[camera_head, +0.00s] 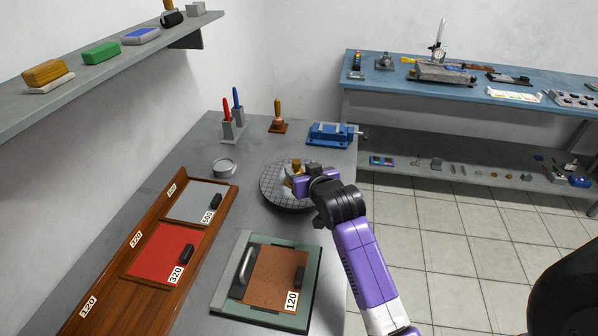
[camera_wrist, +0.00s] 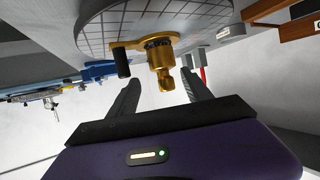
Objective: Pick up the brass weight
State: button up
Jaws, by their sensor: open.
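The brass weight (camera_head: 297,164), a stepped cylinder with a narrow knob, stands on a round grey plate (camera_head: 269,188) with a grid pattern. In the wrist view, which looks upside down, the weight (camera_wrist: 160,62) sits on a flat brass piece with a black handle (camera_wrist: 122,62). My gripper (camera_head: 301,180) is at the plate and partly hides the weight in the head view. In the wrist view my gripper (camera_wrist: 161,84) is open, with the knob end between the line of its two fingertips. No finger visibly touches it.
A blue vise (camera_head: 332,134) stands behind the plate. A wooden rack (camera_head: 150,262) with abrasive sheets lies at left, and a green board (camera_head: 222,284) in front. A small round dish (camera_head: 224,167) sits left of the plate. A shelf (camera_head: 110,62) overhangs the left.

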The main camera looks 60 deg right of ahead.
aim_at(293, 165)
jog(key=x, duration=0.3)
jog(key=p+x, duration=0.1)
jog(key=x, duration=0.2)
jog(key=shift+w+a+f, duration=0.2)
jog(key=shift+w, duration=0.15)
jog(key=shift+r, duration=0.1)
grip_shut()
